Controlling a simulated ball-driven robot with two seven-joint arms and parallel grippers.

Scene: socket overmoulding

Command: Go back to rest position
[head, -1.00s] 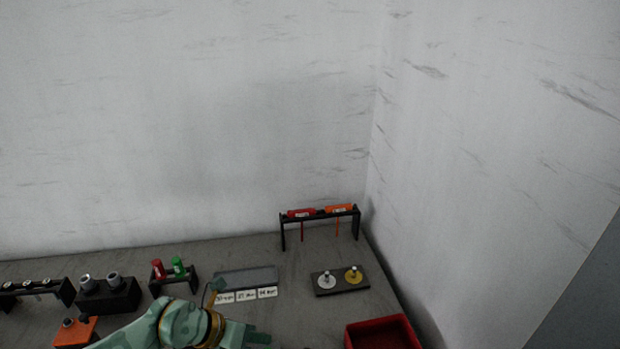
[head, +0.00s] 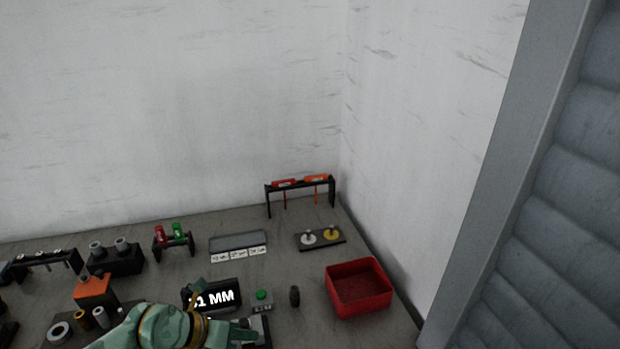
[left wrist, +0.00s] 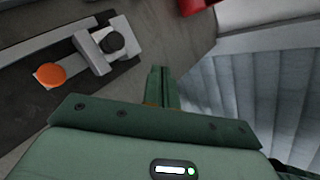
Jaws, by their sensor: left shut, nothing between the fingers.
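My left gripper (head: 240,333) is at the bottom of the head view, its arm coming in from the lower left. Its fingers are closed together with nothing between them. In the left wrist view its closed green fingers (left wrist: 162,88) point past the edge of the grey table. In the head view it is in front of a device with a black display (head: 213,296) reading "1 MM", part of which the arm covers. My right gripper is not in view.
A red bin (head: 388,300) stands near the table's right edge. A black rack (head: 268,200) with red and orange tools stands at the back. A plate with a white and a yellow knob (head: 309,247) lies before it. An orange block (head: 92,287) stands at left.

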